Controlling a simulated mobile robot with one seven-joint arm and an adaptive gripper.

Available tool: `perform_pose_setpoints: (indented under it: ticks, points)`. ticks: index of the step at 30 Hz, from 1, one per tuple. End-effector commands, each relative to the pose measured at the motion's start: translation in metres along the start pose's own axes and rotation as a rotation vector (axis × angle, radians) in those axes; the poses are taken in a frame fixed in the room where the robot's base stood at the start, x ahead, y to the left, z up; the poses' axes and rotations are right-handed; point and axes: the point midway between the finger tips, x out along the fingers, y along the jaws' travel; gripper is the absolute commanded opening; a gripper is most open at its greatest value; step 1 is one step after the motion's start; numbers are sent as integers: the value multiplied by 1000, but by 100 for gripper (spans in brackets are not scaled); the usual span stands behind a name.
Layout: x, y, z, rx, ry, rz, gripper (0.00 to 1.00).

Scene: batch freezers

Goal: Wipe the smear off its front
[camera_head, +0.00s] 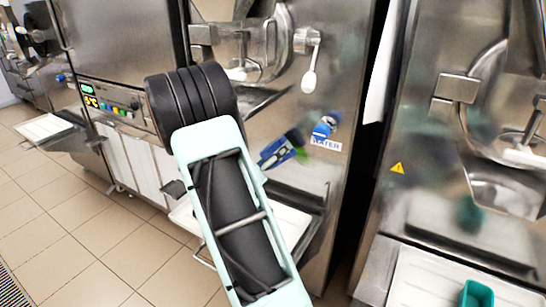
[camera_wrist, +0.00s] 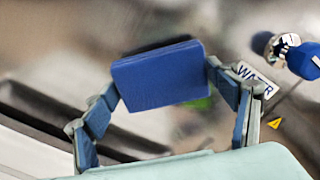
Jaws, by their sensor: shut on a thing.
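My gripper (camera_wrist: 161,79) is shut on a blue sponge (camera_wrist: 158,75), one finger at each side of it. In the head view the sponge (camera_head: 277,153) is up close to the steel front of the middle freezer (camera_head: 264,116), partly hidden by my arm. A green smear (camera_head: 302,154) shows on that front just right of the sponge. In the wrist view the smear (camera_wrist: 201,103) peeks out below the sponge's lower right edge; the rest of it is hidden behind the sponge. I cannot tell whether the sponge touches the front.
A blue-handled water tap (camera_head: 325,126) sticks out just right of the gripper, above a WATER label (camera_head: 327,145). A white spigot lever (camera_head: 310,70) hangs above. Another freezer (camera_head: 430,170) stands at the right, with a teal container (camera_head: 477,294) on its shelf. Tiled floor is free at the left.

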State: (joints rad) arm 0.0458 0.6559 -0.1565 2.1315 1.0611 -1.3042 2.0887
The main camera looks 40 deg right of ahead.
Motion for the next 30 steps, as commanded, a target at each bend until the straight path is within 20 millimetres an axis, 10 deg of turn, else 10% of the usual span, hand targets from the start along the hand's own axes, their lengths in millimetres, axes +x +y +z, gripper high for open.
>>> perform_pose_setpoints:
  ticks: [30]
  points:
    - [18, 0, 0, 1, 0, -1, 56]
